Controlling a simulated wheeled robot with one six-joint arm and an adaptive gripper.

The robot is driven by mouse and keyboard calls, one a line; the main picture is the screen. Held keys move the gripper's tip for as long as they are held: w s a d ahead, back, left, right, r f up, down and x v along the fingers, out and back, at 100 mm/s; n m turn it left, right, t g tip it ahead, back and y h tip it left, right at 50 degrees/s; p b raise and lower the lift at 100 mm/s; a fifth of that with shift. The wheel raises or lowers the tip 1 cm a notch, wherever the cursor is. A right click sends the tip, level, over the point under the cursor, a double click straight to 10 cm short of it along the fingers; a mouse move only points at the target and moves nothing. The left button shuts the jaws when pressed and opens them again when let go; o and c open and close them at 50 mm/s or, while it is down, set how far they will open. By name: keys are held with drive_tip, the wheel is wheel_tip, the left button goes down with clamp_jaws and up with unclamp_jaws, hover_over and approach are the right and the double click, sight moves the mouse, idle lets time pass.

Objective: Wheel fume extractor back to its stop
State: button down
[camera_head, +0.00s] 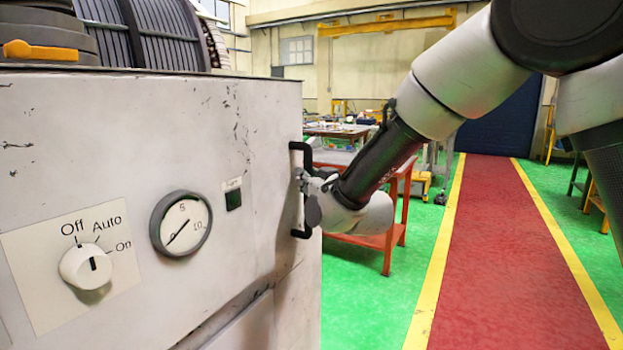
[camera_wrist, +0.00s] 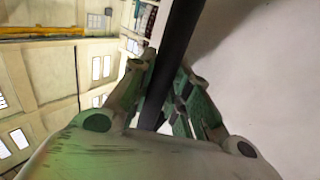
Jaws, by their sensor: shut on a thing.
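The fume extractor (camera_head: 110,130) is a large, scuffed pale cabinet filling the left of the head view. It has a black handle (camera_head: 297,148) on its right side. My gripper (camera_head: 306,186) is at that handle, at about its middle, and is shut on it. In the wrist view the handle (camera_wrist: 182,35) runs as a dark bar between the two fingers of my gripper (camera_wrist: 170,105). The pale cabinet side (camera_wrist: 270,80) fills the right of that view. The cabinet's wheels and any stop are out of view.
A red bench (camera_head: 385,245) stands behind my gripper, with a cluttered table (camera_head: 335,131) farther back. A red walkway (camera_head: 490,250) with yellow edges runs clear on the right. Green floor (camera_head: 365,300) lies open beside the cabinet.

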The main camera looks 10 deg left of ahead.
drive_tip(key=shift+s+a+f, duration=0.1)
drive_tip(key=shift+s+f, duration=0.05)
drive_tip(key=shift+f, duration=0.05)
drive_tip(key=c, duration=1.3)
unclamp_jaws()
drive_tip(key=shift+s+r, duration=0.1)
drive_tip(key=v, duration=1.2)
